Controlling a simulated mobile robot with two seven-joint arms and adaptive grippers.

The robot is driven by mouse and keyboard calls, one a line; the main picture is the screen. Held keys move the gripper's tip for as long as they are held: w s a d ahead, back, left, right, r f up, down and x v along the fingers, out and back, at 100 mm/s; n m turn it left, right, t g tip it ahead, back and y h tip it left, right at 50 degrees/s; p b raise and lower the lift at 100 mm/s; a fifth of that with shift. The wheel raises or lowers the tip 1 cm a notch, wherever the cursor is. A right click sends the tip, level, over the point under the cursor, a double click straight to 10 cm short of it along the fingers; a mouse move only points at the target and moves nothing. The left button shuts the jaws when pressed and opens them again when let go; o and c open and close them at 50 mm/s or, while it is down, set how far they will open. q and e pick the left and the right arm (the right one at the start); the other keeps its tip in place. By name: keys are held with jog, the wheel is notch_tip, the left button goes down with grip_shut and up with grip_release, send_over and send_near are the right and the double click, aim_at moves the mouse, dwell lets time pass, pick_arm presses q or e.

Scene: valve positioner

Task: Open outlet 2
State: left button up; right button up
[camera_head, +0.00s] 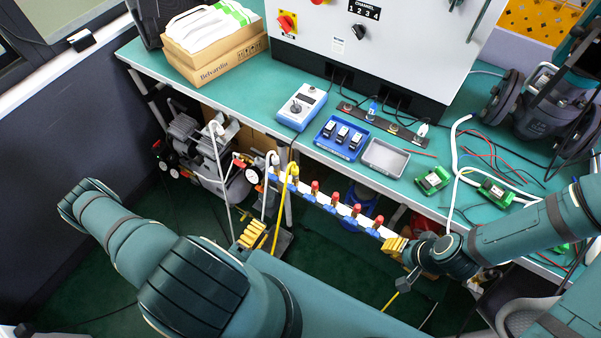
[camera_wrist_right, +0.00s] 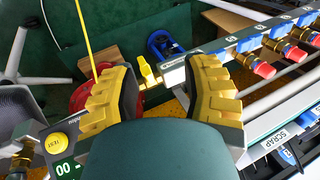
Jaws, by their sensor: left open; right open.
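A white manifold rail (camera_head: 345,212) runs along the bench's front edge. It carries several outlet valves with red caps (camera_head: 335,198) and blue bodies; I cannot read outlet numbers, so I cannot tell which is outlet 2. In the right wrist view, red-capped valves (camera_wrist_right: 263,69) lie to the right of the gripper. My right gripper (camera_head: 397,245) is open at the rail's right end. In the right wrist view, a small yellow fitting (camera_wrist_right: 148,72) shows between its open fingers (camera_wrist_right: 165,92), with contact unclear. My left gripper (camera_head: 251,234) is open below the rail's left end, apart from the valves.
A yellow hose (camera_head: 282,205) and a white hose (camera_head: 222,165) hang near the left gripper. A blue tray (camera_head: 341,138), a grey tray (camera_head: 385,158) and a blue-white device (camera_head: 301,106) sit on the bench behind the rail. A compressor (camera_head: 205,150) stands below, left.

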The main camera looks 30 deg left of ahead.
aim_at(289, 189)
pick_arm(q)
jog(key=w, duration=0.4)
jog(key=w+b, duration=0.1)
jog(key=w, duration=0.4)
jog(key=w+d, duration=0.1)
jog(key=w, duration=0.4)
jog(key=shift+c, duration=0.4)
grip_shut()
